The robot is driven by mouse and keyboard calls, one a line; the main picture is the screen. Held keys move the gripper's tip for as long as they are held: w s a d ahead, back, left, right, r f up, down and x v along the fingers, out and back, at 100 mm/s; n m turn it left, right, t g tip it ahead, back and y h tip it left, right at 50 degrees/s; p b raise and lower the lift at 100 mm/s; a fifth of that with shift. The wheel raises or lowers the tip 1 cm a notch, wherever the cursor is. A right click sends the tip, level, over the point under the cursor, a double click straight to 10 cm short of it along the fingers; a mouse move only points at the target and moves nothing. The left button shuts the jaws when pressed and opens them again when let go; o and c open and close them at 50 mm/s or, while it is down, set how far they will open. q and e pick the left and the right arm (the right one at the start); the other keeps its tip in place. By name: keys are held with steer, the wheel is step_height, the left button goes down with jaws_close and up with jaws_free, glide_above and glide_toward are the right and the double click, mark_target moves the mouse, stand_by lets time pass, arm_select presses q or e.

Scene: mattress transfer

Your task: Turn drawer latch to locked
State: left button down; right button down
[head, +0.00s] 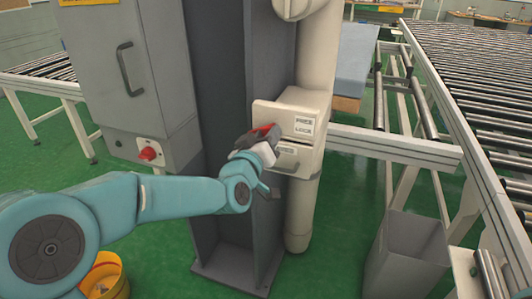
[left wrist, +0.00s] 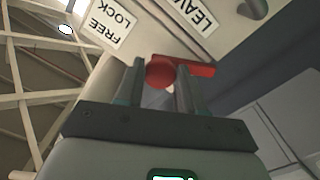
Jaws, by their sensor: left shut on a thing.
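The red drawer latch (left wrist: 190,68) shows in the left wrist view as a rounded knob with a bar reaching to the right, away from the FREE/LOCK label (left wrist: 110,27). My left gripper (left wrist: 160,78) is shut on the latch, with its knob end between the two fingers. In the head view, my left gripper (head: 262,143) reaches the left part of the cream drawer box (head: 285,106) and partly hides the red latch (head: 264,130). The FREE/LOCK label (head: 303,125) is to the right of the latch. My right gripper is not in view.
The box sits against a cream pipe (head: 302,215) beside a dark grey column (head: 230,60). A grey cabinet (head: 108,60) with a red knob (head: 148,154) stands left. A roller conveyor (head: 490,80) and grey bin (head: 408,250) are right; a yellow bucket (head: 108,272) is lower left.

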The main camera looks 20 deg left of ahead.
arm_select(q)
steer(key=shift+r+n+b, duration=0.1)
steer(key=shift+n+b, duration=5.45)
steer(key=shift+n, duration=0.45)
steer(key=shift+r, duration=0.1)
steer(key=c, duration=0.7)
jaws_free()
steer(key=shift+d, duration=0.1)
steer(key=shift+w, duration=0.1)
steer(key=shift+s, duration=0.2)
